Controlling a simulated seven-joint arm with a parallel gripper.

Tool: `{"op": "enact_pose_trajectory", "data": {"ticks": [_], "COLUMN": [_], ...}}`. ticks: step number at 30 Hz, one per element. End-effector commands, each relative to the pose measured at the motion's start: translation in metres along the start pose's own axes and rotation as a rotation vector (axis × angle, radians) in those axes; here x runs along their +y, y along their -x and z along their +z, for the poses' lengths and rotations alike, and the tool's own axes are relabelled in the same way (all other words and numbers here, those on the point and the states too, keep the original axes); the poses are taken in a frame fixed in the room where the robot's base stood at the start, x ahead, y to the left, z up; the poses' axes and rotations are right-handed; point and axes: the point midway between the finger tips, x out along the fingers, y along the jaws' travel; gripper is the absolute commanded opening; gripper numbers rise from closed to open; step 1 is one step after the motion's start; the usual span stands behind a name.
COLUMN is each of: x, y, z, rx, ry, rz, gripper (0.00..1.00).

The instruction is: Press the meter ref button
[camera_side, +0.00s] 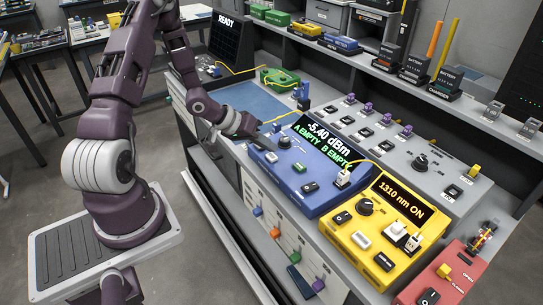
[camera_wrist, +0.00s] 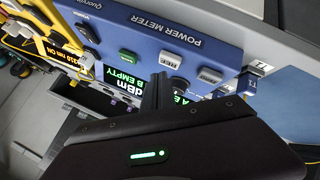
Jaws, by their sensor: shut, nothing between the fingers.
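The power meter (camera_side: 285,185) is a blue box; its screen (camera_side: 322,140) reads -5.40 dBm, A EMPTY, B EMPTY. It shows upside down in the wrist view (camera_wrist: 215,45). The green button also shows in the wrist view (camera_wrist: 128,55). My gripper (camera_side: 262,138) is shut and empty, over the meter's left end near the knob. In the wrist view its fingers (camera_wrist: 158,88) cover part of the screen; contact cannot be told.
A yellow light source (camera_side: 350,232) reading 1310 nm ON stands right of the meter, with a yellow cable (camera_side: 362,162) between them. A grey panel (camera_side: 385,150) with switches lies behind. A blue mat (camera_side: 245,100) lies left, and a red box (camera_side: 450,275) far right.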

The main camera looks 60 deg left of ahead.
Motion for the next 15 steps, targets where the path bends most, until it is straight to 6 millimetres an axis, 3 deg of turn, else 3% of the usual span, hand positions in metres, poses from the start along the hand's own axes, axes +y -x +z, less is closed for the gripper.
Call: {"op": "enact_pose_trajectory", "data": {"ticks": [15], "x": [-0.0044], "y": [-0.0061], "z": [0.0047], "rx": [-0.001], "ry": [0.000], "rz": [0.000], "gripper": [0.00]}}
